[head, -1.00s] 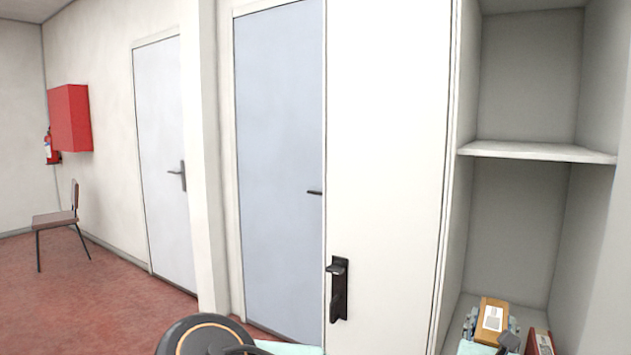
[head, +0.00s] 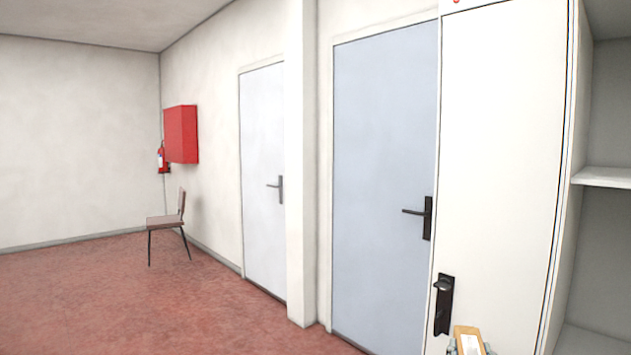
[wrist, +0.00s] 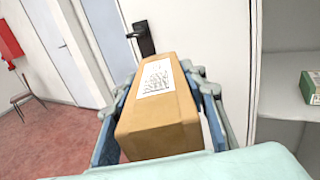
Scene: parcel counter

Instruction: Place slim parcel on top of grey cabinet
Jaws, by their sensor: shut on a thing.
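A brown cardboard parcel with a white printed label, which I take to be the slim parcel (wrist: 160,122), is held in my gripper (wrist: 166,80) in the wrist view. The blue-padded fingers are shut on its two sides. In the head view, the end of the parcel (head: 466,342) shows at the bottom edge, right of centre, with a little of my gripper (head: 470,351) beside it. It is held up in the air in front of a white door panel. I cannot make out a grey cabinet for certain in either view.
An open shelf unit (head: 603,178) stands at the far right; a green box (wrist: 311,86) sits on its shelf. A white panel with a black handle (head: 443,304) is close ahead. A chair (head: 168,222) and red wall box (head: 181,134) are far left.

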